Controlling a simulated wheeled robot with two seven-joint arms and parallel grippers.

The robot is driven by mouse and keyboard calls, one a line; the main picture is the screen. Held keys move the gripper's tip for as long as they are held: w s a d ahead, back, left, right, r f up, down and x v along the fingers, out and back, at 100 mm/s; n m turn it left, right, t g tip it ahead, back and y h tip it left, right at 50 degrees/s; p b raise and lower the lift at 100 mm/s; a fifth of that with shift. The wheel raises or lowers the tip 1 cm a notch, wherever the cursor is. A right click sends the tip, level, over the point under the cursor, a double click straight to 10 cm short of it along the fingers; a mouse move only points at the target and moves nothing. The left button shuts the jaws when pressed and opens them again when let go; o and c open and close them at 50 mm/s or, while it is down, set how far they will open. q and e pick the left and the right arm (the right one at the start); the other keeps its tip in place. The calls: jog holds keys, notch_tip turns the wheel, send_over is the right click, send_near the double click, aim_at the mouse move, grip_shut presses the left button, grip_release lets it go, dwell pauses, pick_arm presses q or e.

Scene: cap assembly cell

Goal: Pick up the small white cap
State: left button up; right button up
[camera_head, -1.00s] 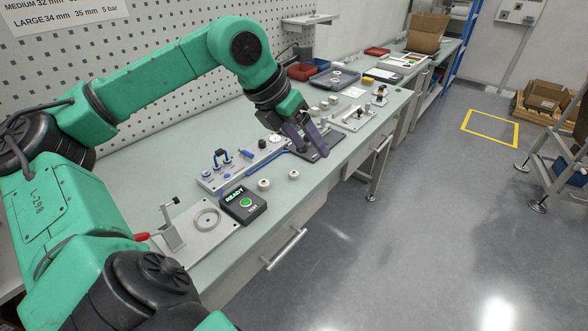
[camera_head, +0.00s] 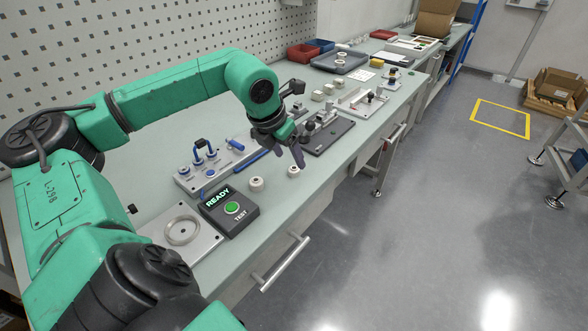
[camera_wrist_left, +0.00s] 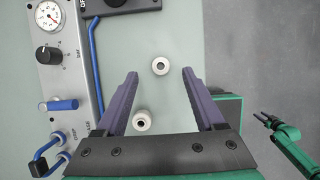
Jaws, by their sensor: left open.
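Two small white round caps stand apart on the bench near its front edge. The right one (camera_head: 294,171) shows in the left wrist view (camera_wrist_left: 160,65) between and just beyond the fingertips, with a dark centre hole. The left one (camera_head: 256,184) shows nearer the gripper's base in the left wrist view (camera_wrist_left: 141,120), by the left finger. My left gripper (camera_head: 284,161) is open and empty, its purple fingers pointing down near the right cap; they also show in the left wrist view (camera_wrist_left: 160,75). A green arm part with dark prongs, possibly my right gripper (camera_wrist_left: 267,120), shows small at the right edge.
A panel with blue knobs (camera_head: 184,181) and a gauge (camera_wrist_left: 49,16) lies behind the caps. A black test box (camera_head: 216,212) reading READY sits left of them, beside a plate with a ring (camera_head: 205,240). A dark fixture plate (camera_head: 338,131) lies to the right.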

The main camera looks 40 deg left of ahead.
aim_at(294, 168)
pick_arm(q)
jog(key=p+x, duration=0.1)
jog(key=x, duration=0.3)
jog(key=shift+w+f, duration=0.1)
jog(key=shift+f, duration=0.2)
jog(key=c, duration=1)
jog(key=shift+c, duration=0.2)
